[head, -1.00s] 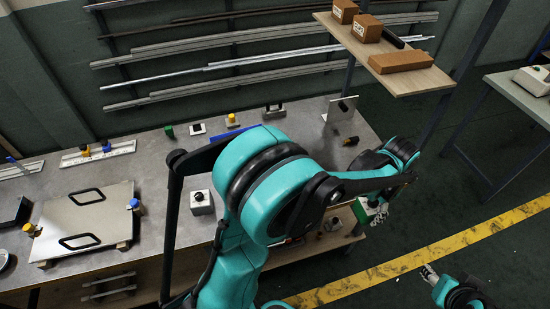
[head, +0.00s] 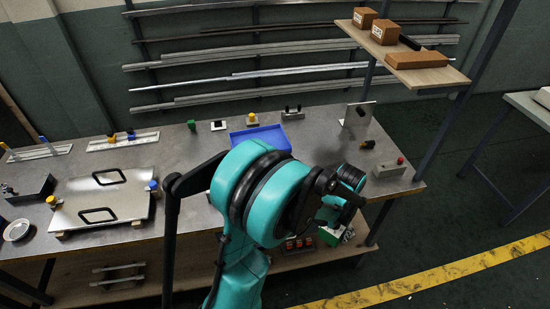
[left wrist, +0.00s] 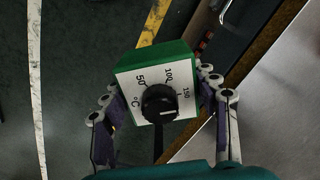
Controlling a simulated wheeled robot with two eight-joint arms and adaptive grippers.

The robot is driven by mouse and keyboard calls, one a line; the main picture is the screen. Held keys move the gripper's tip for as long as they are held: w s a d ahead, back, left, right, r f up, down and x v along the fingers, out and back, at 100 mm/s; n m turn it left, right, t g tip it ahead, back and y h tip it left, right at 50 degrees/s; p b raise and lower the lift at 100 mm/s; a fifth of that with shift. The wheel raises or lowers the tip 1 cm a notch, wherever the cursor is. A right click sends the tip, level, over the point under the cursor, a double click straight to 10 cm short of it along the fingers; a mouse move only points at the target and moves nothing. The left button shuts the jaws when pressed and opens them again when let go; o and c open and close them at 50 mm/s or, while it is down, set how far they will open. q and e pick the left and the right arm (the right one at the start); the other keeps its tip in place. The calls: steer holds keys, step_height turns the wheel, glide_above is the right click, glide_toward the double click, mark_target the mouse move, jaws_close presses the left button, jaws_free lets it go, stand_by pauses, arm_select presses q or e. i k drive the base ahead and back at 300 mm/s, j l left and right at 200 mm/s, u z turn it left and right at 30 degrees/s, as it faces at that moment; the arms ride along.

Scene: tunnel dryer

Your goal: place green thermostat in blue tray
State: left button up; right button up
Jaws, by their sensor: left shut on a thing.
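The green thermostat (left wrist: 149,62) has a white dial face with a black knob and temperature marks. In the left wrist view it sits between both fingers of my left gripper (left wrist: 160,95), which is shut on it. In the head view my left gripper (head: 335,227) is partly hidden by its own arm, beyond the table's front edge, with the green thermostat (head: 349,236) just showing. The blue tray (head: 275,133) lies on the table behind my left arm, which covers its near part. No thing shows inside the visible part. My right gripper is out of view.
The grey table (head: 200,155) carries a metal plate with handles (head: 105,198), a grey box with a red button (head: 389,168) and several small parts. A raised wooden shelf (head: 420,74) with boxes stands at the back right. Red-topped items (head: 298,243) lie on the lower shelf.

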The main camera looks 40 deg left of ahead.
mark_target(273, 142)
steer(key=k+l+u, duration=0.1)
steer(key=u, duration=0.4)
steer(key=k+u, duration=0.2)
steer(key=u, duration=0.3)
